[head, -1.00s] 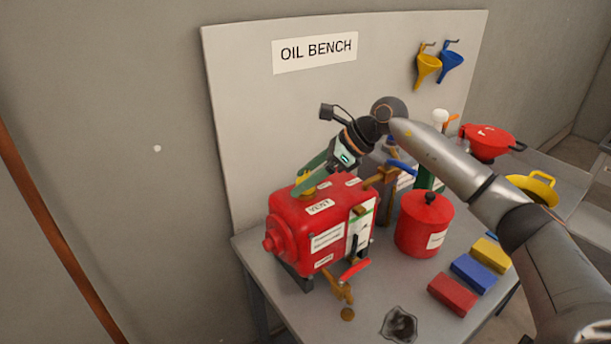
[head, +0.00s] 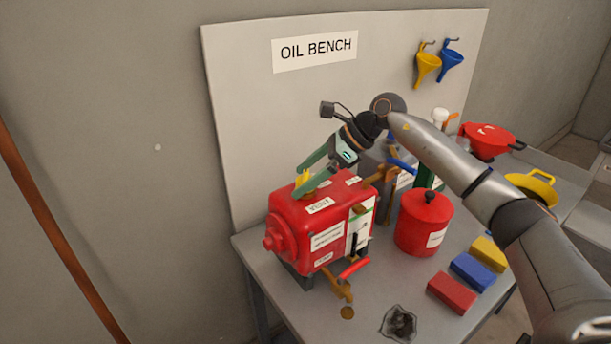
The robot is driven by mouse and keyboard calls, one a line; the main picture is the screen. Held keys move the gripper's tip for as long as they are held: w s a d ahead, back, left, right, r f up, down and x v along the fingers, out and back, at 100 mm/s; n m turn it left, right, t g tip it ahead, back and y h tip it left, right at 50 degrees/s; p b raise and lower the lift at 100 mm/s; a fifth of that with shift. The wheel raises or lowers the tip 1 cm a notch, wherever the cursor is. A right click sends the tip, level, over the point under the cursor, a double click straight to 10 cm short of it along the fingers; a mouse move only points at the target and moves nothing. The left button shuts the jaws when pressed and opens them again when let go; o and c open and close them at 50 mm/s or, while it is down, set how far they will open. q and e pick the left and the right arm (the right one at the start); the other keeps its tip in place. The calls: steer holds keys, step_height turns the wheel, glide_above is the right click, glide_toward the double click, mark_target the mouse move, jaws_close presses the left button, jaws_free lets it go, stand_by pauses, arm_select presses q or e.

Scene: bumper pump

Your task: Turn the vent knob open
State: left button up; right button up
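The yellow vent knob (head: 303,182) sits on top of the red tank (head: 290,222), behind the label that read VENT a second ago. My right gripper (head: 305,187) reaches down and left to the knob, with its green fingers at the knob and partly covering it. The knob shows between or beside the fingers. I cannot tell how far apart the fingers are or whether they press on the knob. My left gripper is not in view.
The tank stands on a grey bench (head: 375,300) with a brass tap (head: 340,287) in front. A red lidded can (head: 424,222) stands right of it. Red, blue and yellow blocks (head: 472,272) lie at the right. A backboard (head: 240,100) rises behind.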

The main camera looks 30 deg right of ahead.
steer(key=b+v, duration=0.1)
steer(key=v, duration=1.1)
steer(key=shift+r, duration=0.2)
steer(key=shift+s, duration=0.2)
